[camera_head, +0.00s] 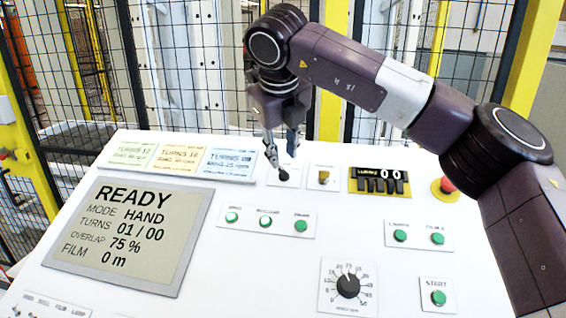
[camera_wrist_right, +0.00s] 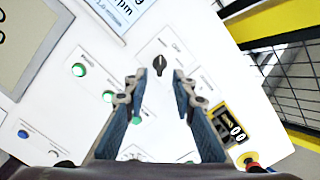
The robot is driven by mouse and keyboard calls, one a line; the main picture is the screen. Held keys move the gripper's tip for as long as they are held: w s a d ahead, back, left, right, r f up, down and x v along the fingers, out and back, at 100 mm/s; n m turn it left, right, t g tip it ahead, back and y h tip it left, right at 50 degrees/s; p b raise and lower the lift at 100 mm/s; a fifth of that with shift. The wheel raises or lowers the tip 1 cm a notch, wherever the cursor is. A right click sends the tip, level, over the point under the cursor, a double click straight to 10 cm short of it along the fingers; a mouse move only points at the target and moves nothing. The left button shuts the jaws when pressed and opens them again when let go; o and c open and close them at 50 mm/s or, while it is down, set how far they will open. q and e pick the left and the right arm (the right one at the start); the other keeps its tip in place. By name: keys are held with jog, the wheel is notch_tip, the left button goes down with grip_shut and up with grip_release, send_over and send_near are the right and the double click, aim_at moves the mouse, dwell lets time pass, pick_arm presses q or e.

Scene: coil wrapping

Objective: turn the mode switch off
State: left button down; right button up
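A small black rotary knob (camera_head: 284,175), which I take for the mode switch, sits on a white plate in the panel's upper middle. Its label is too small to read. It also shows in the right wrist view (camera_wrist_right: 159,66), just beyond and between the fingertips. My right gripper (camera_head: 281,148) is above it, pointing down. In the right wrist view the gripper (camera_wrist_right: 160,78) is open, with a clear gap between its fingers and nothing held. Whether a finger touches the knob cannot be told. The display (camera_head: 128,235) reads READY, MODE HAND. My left gripper is not in view.
Green buttons (camera_head: 265,221) lie in front, with a large dial (camera_head: 348,285) nearer. A mesh fence (camera_head: 180,60) stands behind the panel.

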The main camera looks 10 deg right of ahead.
aim_at(283, 170)
jog(key=p+x, duration=0.1)
jog(key=x, duration=0.4)
jog(key=shift+w+f, duration=0.3)
jog(key=shift+f, duration=0.05)
jog(key=shift+f, duration=0.1)
grip_shut()
